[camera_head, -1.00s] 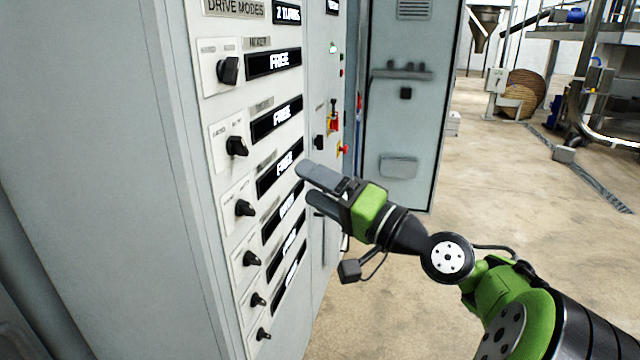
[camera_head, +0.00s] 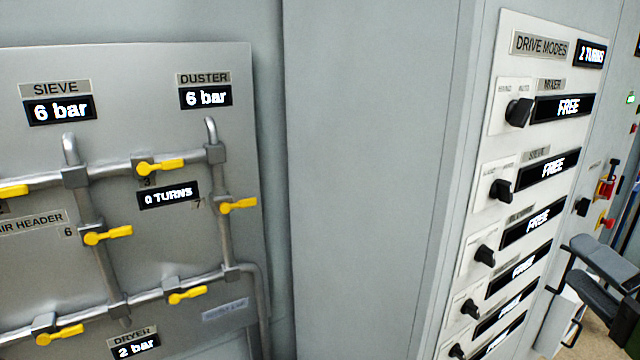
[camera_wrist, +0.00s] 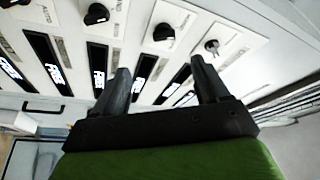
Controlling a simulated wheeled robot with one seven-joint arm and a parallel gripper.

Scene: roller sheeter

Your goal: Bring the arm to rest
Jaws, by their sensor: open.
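My gripper (camera_head: 600,280) shows at the lower right edge of the head view, with its dark fingers in front of the drive-mode cabinet. In the wrist view my gripper (camera_wrist: 160,88) is open, its two dark fingers apart with nothing between them. Beyond the fingers are the cabinet's black displays (camera_wrist: 99,70) and black knobs (camera_wrist: 164,32). The fingers look apart from the panel, though the exact gap cannot be told. Most of my arm is outside the head view.
The drive-modes panel (camera_head: 480,200) carries black knobs and displays reading FREE. A red and yellow switch (camera_head: 606,188) is beyond it. At left, a pipe panel (camera_head: 230,330) has yellow valve handles (camera_head: 108,234) and pressure displays of 6 bar and 2 bar. A plain grey cabinet side lies between.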

